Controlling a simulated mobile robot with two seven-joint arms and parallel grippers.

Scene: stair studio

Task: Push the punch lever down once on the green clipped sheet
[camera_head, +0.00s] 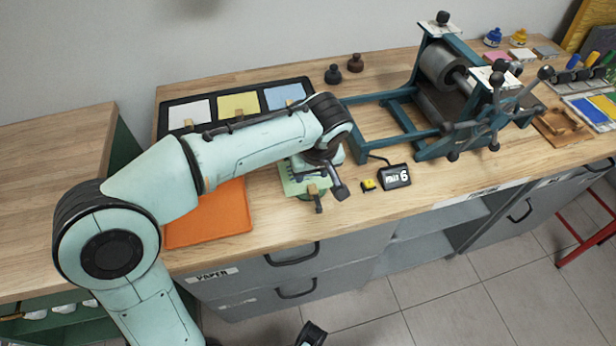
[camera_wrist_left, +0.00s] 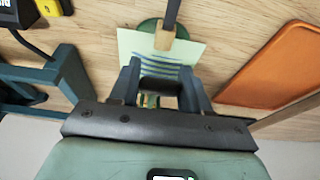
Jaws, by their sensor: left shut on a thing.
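The green clipped sheet (camera_head: 293,186) lies on the wooden bench, and its printed dark lines show in the left wrist view (camera_wrist_left: 190,50). A wooden clip (camera_wrist_left: 165,38) sits on its edge. A dark lever-like arm (camera_head: 341,190) sticks out beside the sheet; in the wrist view, a dark stalk (camera_wrist_left: 172,12) passes above the clip, over a round green base (camera_wrist_left: 147,25). My left gripper (camera_wrist_left: 160,78) is over the sheet, shut on a dark bar (camera_wrist_left: 160,86) that I cannot identify for sure. In the head view the wrist hides much of the punch. My right gripper is not clearly visible.
An orange sheet (camera_head: 208,222) lies left of the punch. A small yellow item (camera_head: 369,185) and a black counter reading 6 (camera_head: 396,177) sit to the right. A blue-framed press (camera_head: 440,100) stands behind them. A black tray (camera_head: 165,120) holds white, yellow and blue sheets.

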